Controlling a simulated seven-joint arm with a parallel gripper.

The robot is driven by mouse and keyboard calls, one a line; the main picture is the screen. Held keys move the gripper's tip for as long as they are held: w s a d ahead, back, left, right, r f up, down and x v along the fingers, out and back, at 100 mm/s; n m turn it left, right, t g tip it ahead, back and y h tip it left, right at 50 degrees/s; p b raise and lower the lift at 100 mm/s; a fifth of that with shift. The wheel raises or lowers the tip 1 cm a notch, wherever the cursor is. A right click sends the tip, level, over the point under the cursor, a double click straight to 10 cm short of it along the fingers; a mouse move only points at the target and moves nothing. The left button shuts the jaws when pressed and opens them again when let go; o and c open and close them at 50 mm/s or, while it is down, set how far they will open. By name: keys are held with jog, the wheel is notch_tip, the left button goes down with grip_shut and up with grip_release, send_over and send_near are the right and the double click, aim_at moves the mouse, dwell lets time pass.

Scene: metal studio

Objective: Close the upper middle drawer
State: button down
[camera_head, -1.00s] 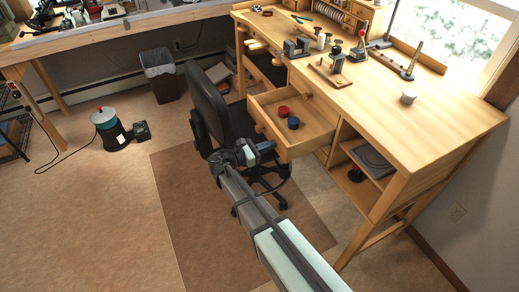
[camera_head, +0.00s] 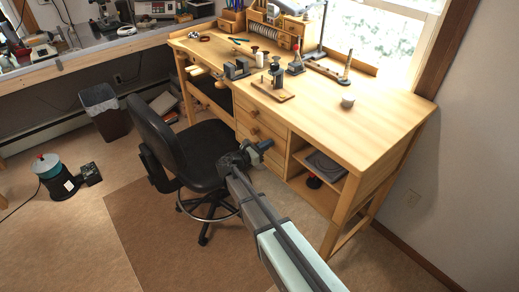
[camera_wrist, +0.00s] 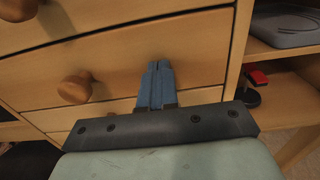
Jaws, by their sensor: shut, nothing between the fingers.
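The upper middle drawer (camera_head: 270,122) of the wooden workbench looks flush with the drawer column in the head view. Its inside is hidden. My gripper (camera_head: 266,146) is in front of the drawer column, beside the black chair. In the wrist view, my gripper's blue fingers (camera_wrist: 155,85) are together with nothing between them. They point at the wooden drawer fronts (camera_wrist: 120,60), to the right of a round knob (camera_wrist: 75,87). Another knob (camera_wrist: 18,8) shows at the top left. Whether the fingertips touch the wood I cannot tell.
A black office chair (camera_head: 195,150) stands close to my arm's left. An open shelf (camera_head: 315,185) with a dark flat object is right of the drawers. Tools stand on the workbench top (camera_head: 370,115). A trash bin (camera_head: 105,112) is at the left. Floor at the lower right is clear.

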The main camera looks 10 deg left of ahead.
jog(key=shift+w+d, duration=0.3)
jog(key=shift+w+r, duration=0.1)
jog(key=shift+a, duration=0.1)
jog(key=v, duration=1.4)
jog(key=shift+s+a, duration=0.2)
jog(key=shift+s, duration=0.2)
